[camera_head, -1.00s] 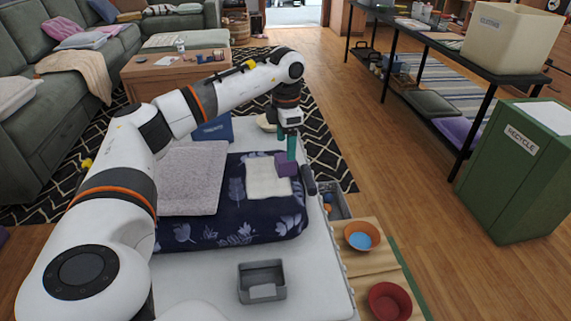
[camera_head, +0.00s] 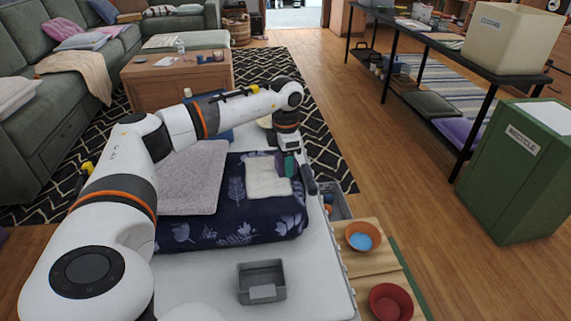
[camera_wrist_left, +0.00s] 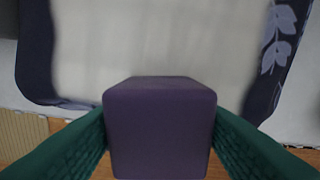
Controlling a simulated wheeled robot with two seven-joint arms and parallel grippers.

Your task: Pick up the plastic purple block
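The purple block (camera_head: 280,160) rests at the right edge of a cream folded cloth, partly hidden by my left gripper (camera_head: 286,165). In the left wrist view the block (camera_wrist_left: 160,130) lies between the two green fingers, one on each side. My left gripper is lowered around the block. A thin gap seems to show beside the block near the bottom of the wrist view, so the fingers look open; firm contact is not visible. My right gripper is not in view.
The cream cloth (camera_head: 262,185) lies on a dark blue leaf-patterned blanket (camera_head: 240,225). A grey tray (camera_head: 261,289) sits in front. An orange-rimmed bowl (camera_head: 363,228) and a red bowl (camera_head: 390,302) are at right. A green recycle bin (camera_head: 520,190) stands farther right.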

